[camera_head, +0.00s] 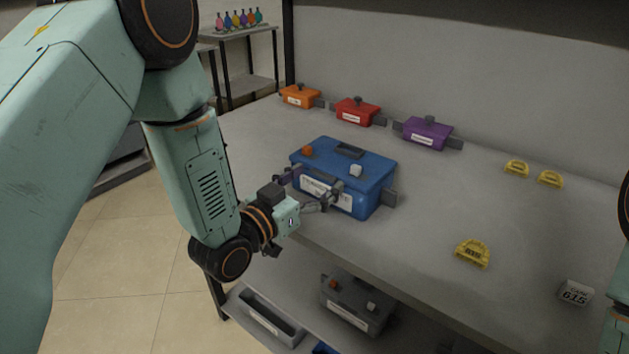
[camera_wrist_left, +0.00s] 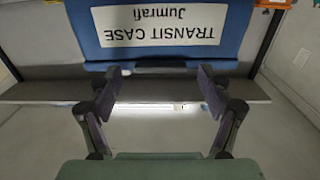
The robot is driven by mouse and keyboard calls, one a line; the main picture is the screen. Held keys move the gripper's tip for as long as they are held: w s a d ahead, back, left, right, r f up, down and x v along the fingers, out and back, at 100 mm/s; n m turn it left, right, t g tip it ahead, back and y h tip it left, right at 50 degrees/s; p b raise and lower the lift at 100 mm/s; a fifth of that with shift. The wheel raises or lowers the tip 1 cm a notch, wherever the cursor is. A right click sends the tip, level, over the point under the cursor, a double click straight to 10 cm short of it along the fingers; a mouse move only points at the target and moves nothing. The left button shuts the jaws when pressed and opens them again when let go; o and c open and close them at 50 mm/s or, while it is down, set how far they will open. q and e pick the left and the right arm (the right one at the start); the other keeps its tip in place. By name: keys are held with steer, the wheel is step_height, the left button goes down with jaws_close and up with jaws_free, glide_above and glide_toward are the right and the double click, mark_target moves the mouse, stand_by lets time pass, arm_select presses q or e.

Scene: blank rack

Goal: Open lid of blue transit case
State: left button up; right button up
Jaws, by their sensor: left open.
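The blue transit case (camera_head: 372,180) sits on the grey table near its front edge, with its lid closed. A dark handle strip, an orange knob and a white knob are on the lid. Its front bears a white label, which shows upside down in the left wrist view (camera_wrist_left: 156,27) as "TRANSIT CASE". My left gripper (camera_head: 301,188) is open and empty at the front of the case, fingers pointing toward it. In the left wrist view the fingertips (camera_wrist_left: 157,78) are spread just by the label's edge; whether they touch the case cannot be told. My right gripper is out of view.
Small orange (camera_head: 300,97), red (camera_head: 357,112) and purple (camera_head: 427,134) cases stand along the back of the table (camera_head: 420,215). A dark case (camera_head: 350,305) sits on the lower shelf.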

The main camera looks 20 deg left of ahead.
arm_select(q)
steer(key=shift+w+f, duration=0.15)
steer(key=shift+w, duration=0.2)
steer(key=shift+s, duration=0.2)
steer(key=c, duration=0.6)
jaws_close()
